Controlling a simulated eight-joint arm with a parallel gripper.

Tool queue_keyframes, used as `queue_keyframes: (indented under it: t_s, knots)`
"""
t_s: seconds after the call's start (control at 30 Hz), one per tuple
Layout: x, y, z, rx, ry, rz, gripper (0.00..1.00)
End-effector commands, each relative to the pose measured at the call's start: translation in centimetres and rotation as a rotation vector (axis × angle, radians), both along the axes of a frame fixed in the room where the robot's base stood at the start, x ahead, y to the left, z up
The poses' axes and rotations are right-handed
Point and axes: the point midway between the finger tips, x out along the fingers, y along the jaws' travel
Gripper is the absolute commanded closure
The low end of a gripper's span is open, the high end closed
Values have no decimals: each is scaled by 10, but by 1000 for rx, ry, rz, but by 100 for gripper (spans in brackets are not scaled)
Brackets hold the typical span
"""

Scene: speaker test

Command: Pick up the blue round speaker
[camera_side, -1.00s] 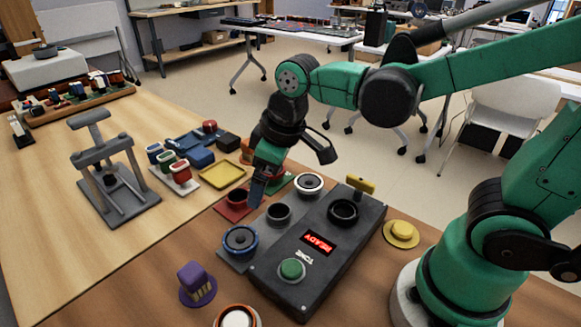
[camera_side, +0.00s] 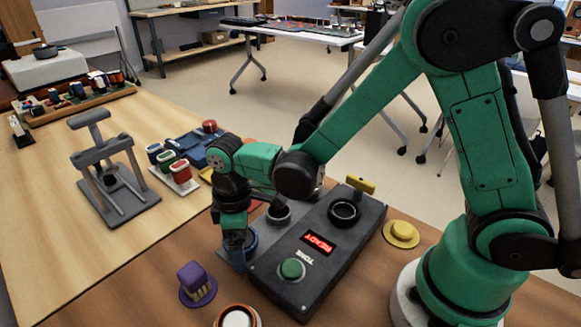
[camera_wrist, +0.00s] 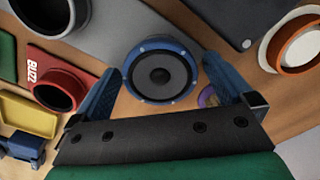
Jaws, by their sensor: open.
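The blue round speaker (camera_wrist: 160,72) has a blue rim and a dark cone, and in the wrist view it sits between my gripper's two blue fingers. My gripper (camera_wrist: 162,64) is open, with a finger on either side of the speaker; I cannot tell whether they touch it. In the side view my gripper (camera_side: 236,258) points down over the speaker (camera_side: 252,241) and hides most of it, just left of the dark tester box (camera_side: 335,250).
The tester box has a red READY display (camera_side: 318,243) and a green button (camera_side: 291,269). A purple block (camera_side: 195,281) and an orange-rimmed white speaker (camera_side: 237,318) stand in front. A red BUZZ plate (camera_wrist: 38,68) lies beside the speaker. A yellow round piece (camera_side: 401,233) is at right.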

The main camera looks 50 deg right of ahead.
Motion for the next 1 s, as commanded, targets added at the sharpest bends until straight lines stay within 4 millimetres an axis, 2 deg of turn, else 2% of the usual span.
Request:
queue_keyframes:
  t_s: [0.3,0.33,0.57,0.87,1.0]
  knots:
    - [0,0,-4,1,-1,-1,0]
    - [0,0,-4,1,-1,-1,3]
    - [0,0,-4,1,-1,-1,68]
    - [0,0,-3,1,-1,-1,70]
    - [0,0,4,1,-1,-1,70]
